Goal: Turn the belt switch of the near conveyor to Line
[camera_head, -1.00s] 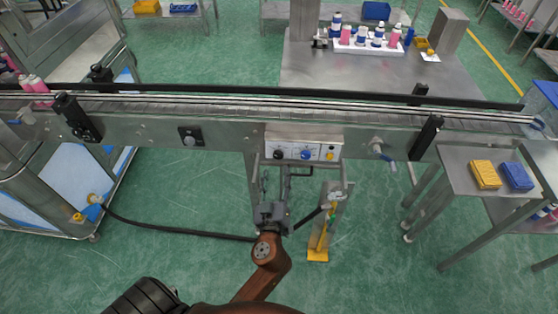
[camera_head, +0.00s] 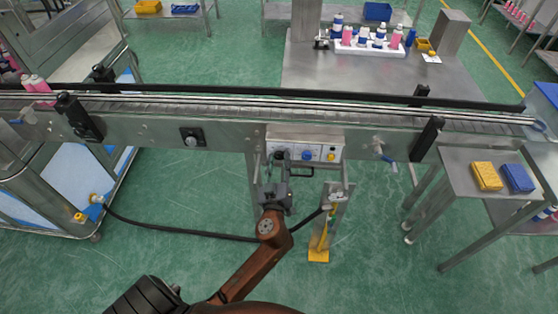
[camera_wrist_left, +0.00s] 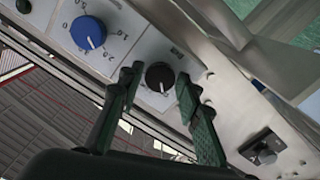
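The control box (camera_head: 304,140) is fixed to the front of the near conveyor (camera_head: 230,130). Its black switch knob (camera_wrist_left: 160,76) has a white pointer mark and a label too small to read. My left gripper (camera_head: 282,166) reaches up to the box from below, its tips close to the black knob and partly covering it. In the left wrist view the gripper's fingers (camera_wrist_left: 157,82) are open, one on each side of the black knob; I cannot tell whether they touch it. My right gripper does not show.
A blue dial (camera_wrist_left: 88,33) sits beside the black knob, with a yellow button (camera_head: 331,156) farther right in the head view. A separate dark switch (camera_head: 192,138) is on the conveyor side at left. A yellow-footed stand (camera_head: 319,250) is right of my arm.

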